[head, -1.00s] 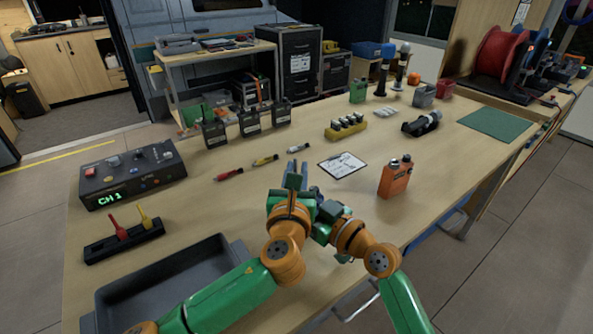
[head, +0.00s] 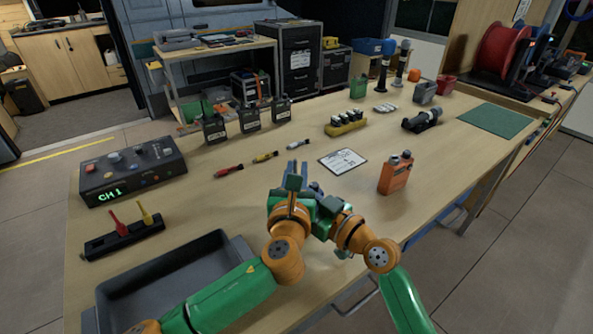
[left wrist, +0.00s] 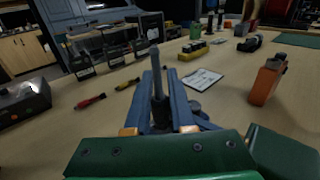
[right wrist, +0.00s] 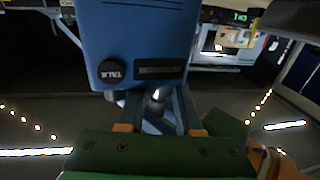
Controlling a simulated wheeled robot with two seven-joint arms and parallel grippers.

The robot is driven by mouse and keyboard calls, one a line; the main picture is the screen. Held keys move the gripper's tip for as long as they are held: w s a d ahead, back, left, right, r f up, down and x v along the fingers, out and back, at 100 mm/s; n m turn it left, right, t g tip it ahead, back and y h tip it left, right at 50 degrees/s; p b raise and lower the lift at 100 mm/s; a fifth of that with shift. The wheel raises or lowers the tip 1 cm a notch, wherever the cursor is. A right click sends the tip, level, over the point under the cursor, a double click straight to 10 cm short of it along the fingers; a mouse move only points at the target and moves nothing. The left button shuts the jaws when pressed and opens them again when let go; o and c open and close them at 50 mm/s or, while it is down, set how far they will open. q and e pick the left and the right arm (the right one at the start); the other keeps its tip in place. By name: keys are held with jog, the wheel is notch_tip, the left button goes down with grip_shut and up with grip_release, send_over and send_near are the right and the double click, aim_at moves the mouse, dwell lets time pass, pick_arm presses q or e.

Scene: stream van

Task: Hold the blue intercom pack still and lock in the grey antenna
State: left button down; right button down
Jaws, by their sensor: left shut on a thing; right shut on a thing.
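The grey antenna (left wrist: 155,62) stands upright between the fingers of my left gripper (left wrist: 161,76) in the left wrist view. My left gripper is shut on it, and it also shows above the bench in the head view (head: 293,184). The blue intercom pack (right wrist: 140,28) fills the top of the right wrist view, with a round TALK button (right wrist: 111,71) and a dark label. My right gripper (right wrist: 157,97) is shut on the pack at its near edge. In the head view the pack is mostly hidden by my grippers. I cannot tell whether the antenna is seated in it.
An orange radio (head: 396,174) stands to the right, with a clipboard (head: 342,161) behind my grippers. A grey tray (head: 170,264), a slotted holder (head: 124,242) and a control box (head: 133,172) are at left. The right-hand bench front is clear.

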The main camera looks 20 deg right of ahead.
pick_arm(q)
jog(key=shift+r, duration=0.55)
pick_arm(e)
jog(key=c, duration=0.5)
grip_release()
